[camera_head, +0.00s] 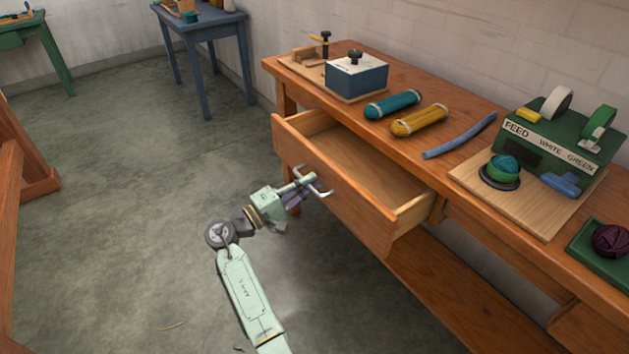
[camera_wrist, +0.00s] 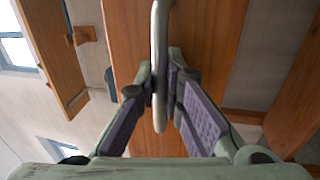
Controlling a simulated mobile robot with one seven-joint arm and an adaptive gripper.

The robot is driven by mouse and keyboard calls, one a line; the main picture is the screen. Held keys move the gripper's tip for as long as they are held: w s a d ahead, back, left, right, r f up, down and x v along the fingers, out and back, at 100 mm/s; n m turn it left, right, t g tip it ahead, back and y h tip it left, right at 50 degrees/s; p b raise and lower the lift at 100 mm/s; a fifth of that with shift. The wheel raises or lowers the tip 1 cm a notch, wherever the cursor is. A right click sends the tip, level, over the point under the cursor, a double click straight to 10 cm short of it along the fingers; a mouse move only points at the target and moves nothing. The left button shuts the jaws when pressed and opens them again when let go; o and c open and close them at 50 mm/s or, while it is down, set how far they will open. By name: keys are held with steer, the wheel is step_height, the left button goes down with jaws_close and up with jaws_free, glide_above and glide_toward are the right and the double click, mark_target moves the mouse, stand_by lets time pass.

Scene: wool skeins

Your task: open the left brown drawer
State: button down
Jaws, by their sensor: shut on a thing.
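The left brown drawer (camera_head: 345,193) is pulled well out of the brown workbench, and its bare inside shows in the head view. Its front also fills the middle of the wrist view (camera_wrist: 215,45). A pale bar handle (camera_head: 313,184) is fixed on the drawer front; in the wrist view the handle (camera_wrist: 160,50) runs up between the fingers. My gripper (camera_head: 304,188) is at the drawer front, shut on the handle. In the wrist view the gripper's two fingers (camera_wrist: 161,88) press on the handle from both sides.
The workbench top (camera_head: 365,127) carries a blue box (camera_head: 357,77), a teal skein (camera_head: 393,105), a yellow skein (camera_head: 419,120), a blue strip (camera_head: 460,136) and a green feed stand (camera_head: 565,148). Open grey floor (camera_head: 140,190) lies left of the drawer. A blue table (camera_head: 200,28) stands farther back.

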steer(key=r+v, duration=0.1)
steer(key=v, duration=0.6)
steer(key=shift+s+a+r, duration=0.15)
steer(key=shift+s+a, duration=0.15)
steer(key=shift+a, duration=0.1)
steer(key=c, duration=1.7)
jaws_free()
steer(key=v, duration=1.2)
steer(key=shift+r, duration=0.1)
